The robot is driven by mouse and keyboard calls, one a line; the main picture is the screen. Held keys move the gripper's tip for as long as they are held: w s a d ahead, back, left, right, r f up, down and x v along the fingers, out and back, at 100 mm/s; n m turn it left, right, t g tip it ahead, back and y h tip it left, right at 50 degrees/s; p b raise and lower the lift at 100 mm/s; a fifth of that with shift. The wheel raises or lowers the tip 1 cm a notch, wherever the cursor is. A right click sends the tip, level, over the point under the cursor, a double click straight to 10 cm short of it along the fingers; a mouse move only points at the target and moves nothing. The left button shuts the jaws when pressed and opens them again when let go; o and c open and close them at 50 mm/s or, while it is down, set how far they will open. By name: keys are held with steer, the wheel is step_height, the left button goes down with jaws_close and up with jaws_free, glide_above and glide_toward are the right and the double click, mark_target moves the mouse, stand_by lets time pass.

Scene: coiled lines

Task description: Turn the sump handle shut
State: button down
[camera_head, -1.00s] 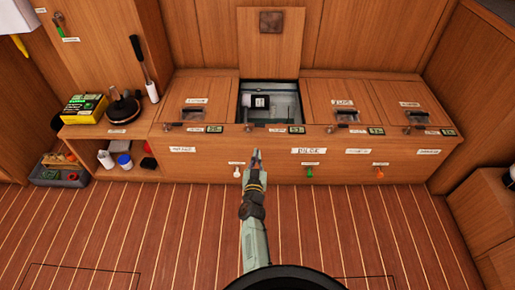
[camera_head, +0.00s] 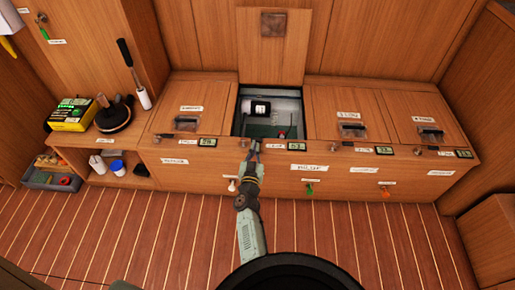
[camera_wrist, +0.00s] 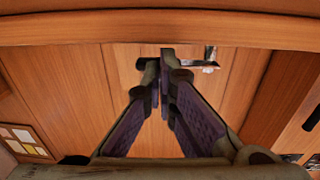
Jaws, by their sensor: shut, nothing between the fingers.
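My gripper (camera_head: 255,146) is shut and empty. In the camera_head view its tips are at the front edge of the open compartment (camera_head: 237,115) in the bench. In the wrist view the gripper (camera_wrist: 160,62) has its fingers together in front of wood panelling. A metal fitting with a pale end (camera_wrist: 209,62) is just right of the tips. A white handle (camera_head: 232,185), a green handle (camera_head: 310,189) and an orange handle (camera_head: 385,192) are on the bench front. The labels are too small to read, so I cannot tell which handle is the sump's.
The raised lid (camera_head: 270,55) stands upright behind the compartment, which holds a dark and white cylinder (camera_head: 258,107) and a small red item (camera_head: 282,135). Closed lids flank it. Small displays (camera_head: 207,142) line the front edge. A shelf with goods (camera_head: 120,172) is at left. The striped floor is clear.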

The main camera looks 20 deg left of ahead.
steer(key=shift+w, duration=0.1)
stand_by(0.3)
steer(key=shift+w+r, duration=0.15)
steer(key=shift+w, duration=0.45)
